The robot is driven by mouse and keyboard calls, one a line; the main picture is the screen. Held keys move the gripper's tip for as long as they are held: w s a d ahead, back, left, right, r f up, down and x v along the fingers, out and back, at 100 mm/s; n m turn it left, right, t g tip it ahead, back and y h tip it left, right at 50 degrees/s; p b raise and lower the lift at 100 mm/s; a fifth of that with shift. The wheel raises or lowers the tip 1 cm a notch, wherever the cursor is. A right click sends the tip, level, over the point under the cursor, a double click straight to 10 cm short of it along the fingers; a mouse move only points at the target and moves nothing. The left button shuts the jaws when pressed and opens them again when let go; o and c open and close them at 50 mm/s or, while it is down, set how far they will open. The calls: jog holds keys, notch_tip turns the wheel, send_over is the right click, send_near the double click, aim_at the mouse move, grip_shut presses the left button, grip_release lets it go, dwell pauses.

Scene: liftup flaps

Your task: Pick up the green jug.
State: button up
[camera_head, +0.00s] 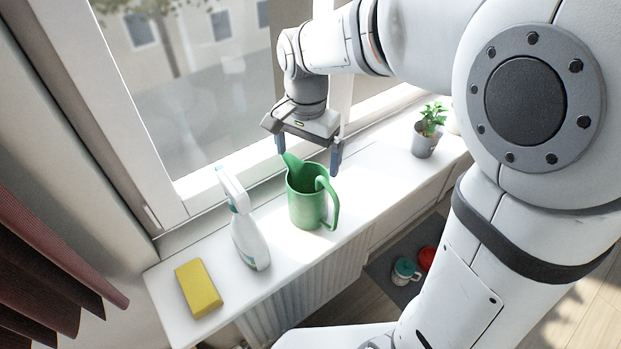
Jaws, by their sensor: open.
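The green jug (304,208) stands upright on the white windowsill in the head camera view. Its spout points to the upper left and its handle is on the right side. My gripper (308,160) points downward above and slightly behind the jug. Its two fingers are spread wide, one near the spout side and one above the handle side. The gripper is open and holds nothing. I cannot tell whether a finger touches the jug.
A white spray bottle (247,235) stands left of the jug, and a yellow sponge (199,288) lies farther left on the windowsill (170,280). A potted plant (425,141) stands to the right. The window (180,195) is behind. A radiator (300,297) is below.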

aim_at(307, 178)
notch_tip(307, 178, down, 7)
jog(key=shift+f, duration=0.2)
dwell(0.3)
jog(key=c, duration=1.7)
jog(key=shift+r, duration=0.15)
jog(key=shift+c, duration=0.2)
